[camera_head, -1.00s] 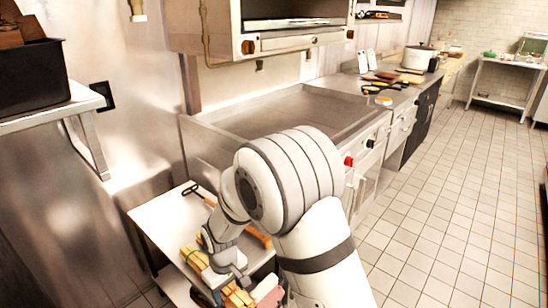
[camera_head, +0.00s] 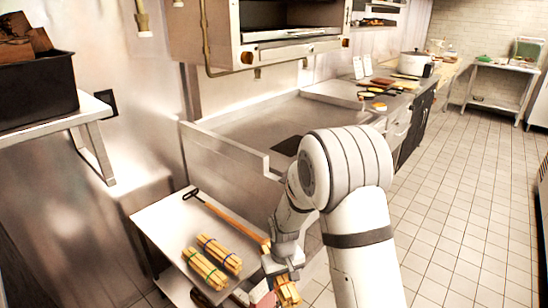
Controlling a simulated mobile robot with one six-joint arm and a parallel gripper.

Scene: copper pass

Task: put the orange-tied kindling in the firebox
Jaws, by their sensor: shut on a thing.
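My gripper (camera_head: 281,268) is at the lower middle of the head view, shut on a kindling bundle (camera_head: 288,291) of pale sticks. The bundle hangs beside the right end of the small metal table (camera_head: 160,215). I cannot make out the colour of its tie. Two other bundles lie on the table: one with a dark blue tie (camera_head: 219,254) and one with a green tie (camera_head: 204,270). A dark square patch (camera_head: 288,146) shows on the steel range top behind my arm. I cannot tell whether it is the firebox opening.
A long tool with an orange-brown handle (camera_head: 228,218) lies across the small table. A wall oven (camera_head: 290,35) hangs above the range (camera_head: 245,125). A black bin of wood (camera_head: 38,85) stands on a shelf at left. The tiled floor at right is clear.

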